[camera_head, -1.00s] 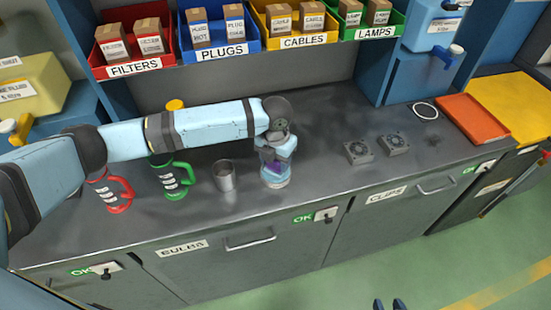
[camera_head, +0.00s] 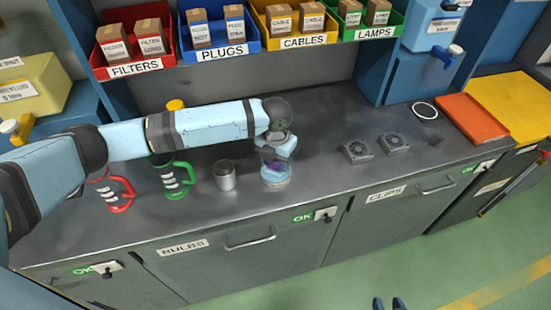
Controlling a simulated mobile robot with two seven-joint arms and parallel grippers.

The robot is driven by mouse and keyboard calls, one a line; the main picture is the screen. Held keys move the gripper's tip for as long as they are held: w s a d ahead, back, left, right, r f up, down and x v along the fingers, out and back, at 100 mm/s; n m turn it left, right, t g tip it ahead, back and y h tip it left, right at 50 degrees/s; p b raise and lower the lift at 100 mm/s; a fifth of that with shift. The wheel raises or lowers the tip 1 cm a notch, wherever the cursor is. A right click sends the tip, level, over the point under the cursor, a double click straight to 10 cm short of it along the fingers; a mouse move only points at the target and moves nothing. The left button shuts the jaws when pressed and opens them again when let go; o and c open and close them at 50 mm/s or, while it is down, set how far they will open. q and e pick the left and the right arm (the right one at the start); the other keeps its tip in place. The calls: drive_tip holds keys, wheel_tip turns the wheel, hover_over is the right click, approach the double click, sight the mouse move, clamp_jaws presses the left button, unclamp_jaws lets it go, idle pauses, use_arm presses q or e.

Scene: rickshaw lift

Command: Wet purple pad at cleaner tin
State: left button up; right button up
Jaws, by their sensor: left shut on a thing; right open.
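My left arm reaches in from the left over the counter, and my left gripper (camera_head: 276,160) points down, shut on the purple pad (camera_head: 273,169). The pad is small and partly hidden by the gripper. It is over the opening of a round, pale blue cleaner tin (camera_head: 277,183) near the counter's front. I cannot tell how far the pad is inside the tin or whether it touches the contents. My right gripper (camera_head: 389,304) shows only as two dark fingertips apart at the bottom edge, open and empty, well away from the tin.
A metal cup (camera_head: 225,176) stands just left of the tin. Green (camera_head: 181,179) and red (camera_head: 122,196) handled mugs stand further left. Two grey fan units (camera_head: 358,152) (camera_head: 393,143), a white ring (camera_head: 425,111) and an orange tray (camera_head: 472,118) lie right. The counter between is clear.

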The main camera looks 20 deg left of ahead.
use_arm(q)
drive_tip(key=shift+s, duration=0.1)
wheel_tip(320, 180, up, 2)
drive_tip(key=p, duration=0.2)
drive_tip(key=shift+r+p, duration=0.2)
drive_tip(key=shift+p, duration=0.1)
wheel_tip(320, 180, up, 2)
drive_tip(key=shift+r+p, duration=0.1)
drive_tip(key=shift+p, duration=0.9)
drive_tip(key=shift+r+p, duration=1.2)
drive_tip(key=shift+f, duration=0.1)
